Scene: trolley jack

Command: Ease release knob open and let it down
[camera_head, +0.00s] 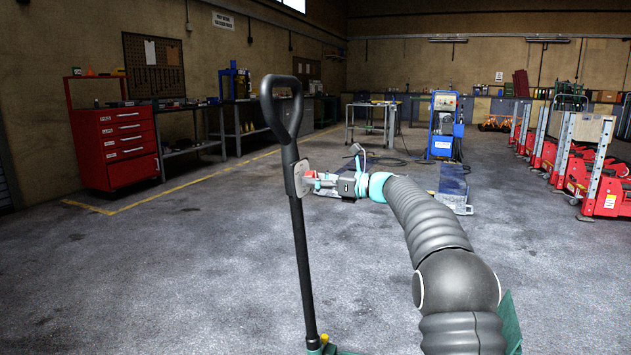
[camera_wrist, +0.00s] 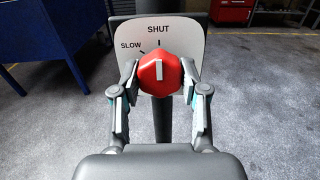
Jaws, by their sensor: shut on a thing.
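The red release knob (camera_wrist: 160,80) sits on a pale plate (camera_wrist: 190,38) marked SLOW and SHUT, fixed to the dark handle shaft. The knob's white line points up, close to the SHUT mark. My gripper (camera_wrist: 158,88) is shut on the knob, one finger on each side. In the head view my gripper (camera_head: 318,183) meets the knob (camera_head: 309,180) from the right. The black handle (camera_head: 298,235) stands nearly upright with a loop grip on top.
A red tool chest (camera_head: 117,140) and dark workbenches line the left wall. A blue machine (camera_head: 443,125) stands at the back centre. Red trolley jacks (camera_head: 604,178) stand in a row at the right. The floor around the handle is clear.

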